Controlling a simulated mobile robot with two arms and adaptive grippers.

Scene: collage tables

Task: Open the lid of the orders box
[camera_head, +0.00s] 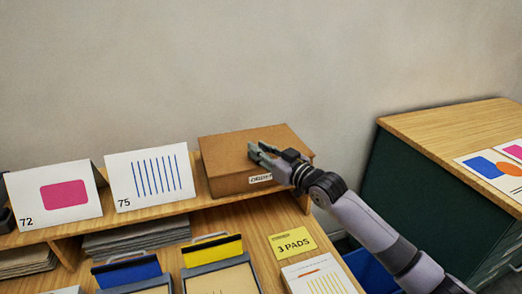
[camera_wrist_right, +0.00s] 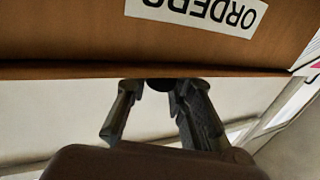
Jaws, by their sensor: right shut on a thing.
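The brown orders box (camera_head: 229,184) stands on the raised shelf in the head view, its front label partly behind my right gripper. Its lid (camera_head: 225,150) lies flat and looks closed. In the wrist view the ORDERS label (camera_wrist_right: 197,14) shows upside down on the box's front (camera_wrist_right: 60,35). My right gripper (camera_head: 257,152) is at the lid's front edge, also seen in the wrist view (camera_wrist_right: 160,90). Its fingers are shut on a small dark part at that edge, mostly hidden between the fingertips. My left gripper is not in view.
Cards 72 (camera_head: 30,195) and 75 (camera_head: 122,180) stand left of the box on the shelf (camera_head: 205,201). Below are yellow (camera_head: 213,251) and blue (camera_head: 127,270) clip folders and a 3 PADS sign (camera_head: 292,243). A green cabinet (camera_head: 400,185) stands to the right.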

